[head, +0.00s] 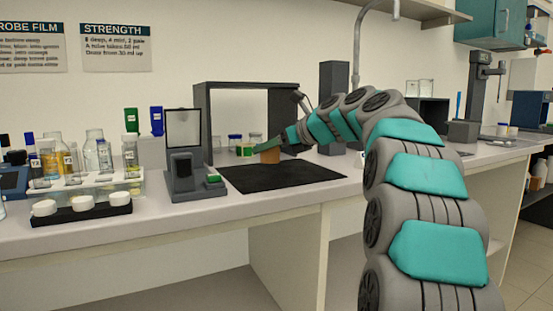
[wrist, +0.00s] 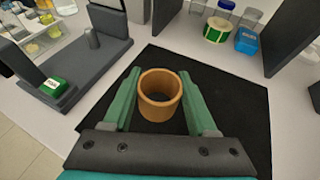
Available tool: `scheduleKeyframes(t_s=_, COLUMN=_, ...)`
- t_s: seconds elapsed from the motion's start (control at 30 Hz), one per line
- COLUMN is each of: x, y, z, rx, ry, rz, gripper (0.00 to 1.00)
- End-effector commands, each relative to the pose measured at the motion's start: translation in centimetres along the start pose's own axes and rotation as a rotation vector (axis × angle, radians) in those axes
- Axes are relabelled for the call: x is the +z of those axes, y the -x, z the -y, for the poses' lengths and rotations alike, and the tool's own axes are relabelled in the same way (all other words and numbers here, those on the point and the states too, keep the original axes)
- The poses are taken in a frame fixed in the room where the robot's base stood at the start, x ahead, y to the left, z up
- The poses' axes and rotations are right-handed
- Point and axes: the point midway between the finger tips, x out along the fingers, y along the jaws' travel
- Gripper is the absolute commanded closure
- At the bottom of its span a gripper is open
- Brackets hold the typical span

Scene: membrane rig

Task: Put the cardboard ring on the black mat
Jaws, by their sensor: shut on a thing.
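The cardboard ring (wrist: 160,108) is an orange-brown short tube with an open top, held upright. My gripper (wrist: 160,92) is shut on it, with a green finger on either side. The ring also shows in the head view (head: 270,156), at the back part of the black mat. The black mat (head: 280,178) lies flat on the bench in front of a dark frame. In the wrist view the mat (wrist: 235,125) spreads behind and around the ring. I cannot tell whether the ring's bottom touches the mat or hangs just above it.
A dark grey frame (head: 202,118) stands behind the mat. A grey device (head: 187,180) with an upright panel stands left of it. Lidded jars (wrist: 217,30) stand behind the mat. A rack with white caps (head: 82,210) sits farther left. The mat's front is clear.

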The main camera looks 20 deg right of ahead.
Motion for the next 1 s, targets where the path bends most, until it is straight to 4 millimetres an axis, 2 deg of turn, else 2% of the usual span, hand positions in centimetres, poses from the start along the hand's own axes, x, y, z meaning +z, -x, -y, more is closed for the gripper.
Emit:
scheduleKeyframes(t_s=0.2, x=0.1, y=-1.4, z=3.2, rx=-0.004, ry=-0.002, rz=-0.001, gripper=0.93)
scheduleKeyframes(t_s=0.43, x=0.3, y=-2.4, z=5.3, rx=-0.001, ry=-0.002, rz=-0.001, gripper=0.93)
scheduleKeyframes(t_s=0.83, x=0.3, y=-2.9, z=6.3, rx=-0.001, ry=-0.001, rz=0.0, gripper=0.93)
scheduleKeyframes(t_s=1.0, x=-1.2, y=-3.5, z=6.2, rx=0.0, ry=-0.002, rz=-0.001, gripper=0.93)
